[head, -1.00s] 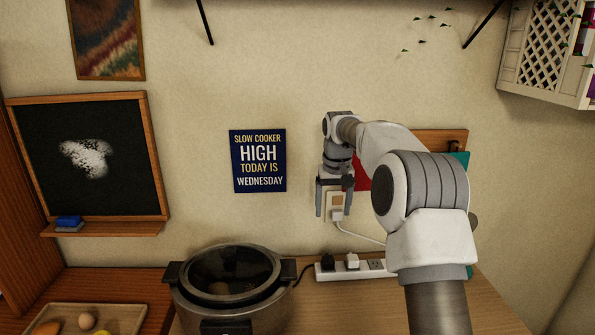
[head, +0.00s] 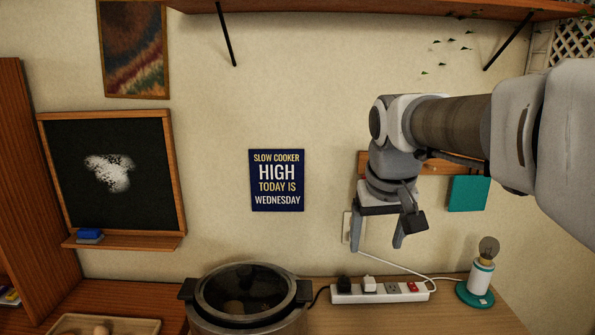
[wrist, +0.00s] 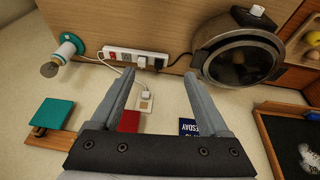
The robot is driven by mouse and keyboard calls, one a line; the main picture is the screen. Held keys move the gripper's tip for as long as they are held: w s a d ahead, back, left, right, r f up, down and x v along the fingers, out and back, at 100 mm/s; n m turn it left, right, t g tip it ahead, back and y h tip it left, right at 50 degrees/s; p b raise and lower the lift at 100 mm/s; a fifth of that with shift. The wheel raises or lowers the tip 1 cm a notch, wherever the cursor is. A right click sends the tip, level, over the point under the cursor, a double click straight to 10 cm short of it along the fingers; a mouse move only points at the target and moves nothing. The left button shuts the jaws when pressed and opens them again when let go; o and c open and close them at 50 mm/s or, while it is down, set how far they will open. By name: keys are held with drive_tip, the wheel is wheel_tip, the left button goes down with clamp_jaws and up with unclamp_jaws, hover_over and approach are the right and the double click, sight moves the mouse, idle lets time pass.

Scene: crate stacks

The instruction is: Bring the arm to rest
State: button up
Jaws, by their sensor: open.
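My gripper (head: 377,240) hangs in front of the wall at the right of centre in the head view, fingers pointing down. Its jaws are open with nothing between them. In the wrist view the two fingers of my gripper (wrist: 158,80) stand apart, with the wall and counter beyond. My arm reaches in from the right edge of the head view, bent at the wrist. A wall outlet (head: 347,228) shows partly behind the left finger.
A slow cooker (head: 250,297) stands on the counter at lower centre. A white power strip (head: 380,292) and a small lamp (head: 478,280) are right of it. A blue sign (head: 277,180), a blackboard (head: 110,180) and a teal square (head: 468,194) are on the wall. A shelf (head: 400,8) runs overhead.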

drive_tip(key=s+f, duration=0.3)
drive_tip(key=s, duration=0.6)
drive_tip(key=s+f+t, duration=0.1)
drive_tip(key=s+f, duration=0.2)
drive_tip(key=s, duration=0.6)
drive_tip(key=shift+s+d+f+t+y, duration=0.15)
drive_tip(key=shift+d+t+y, duration=0.15)
drive_tip(key=shift+d+m, duration=0.1)
drive_tip(key=shift+m, duration=0.2)
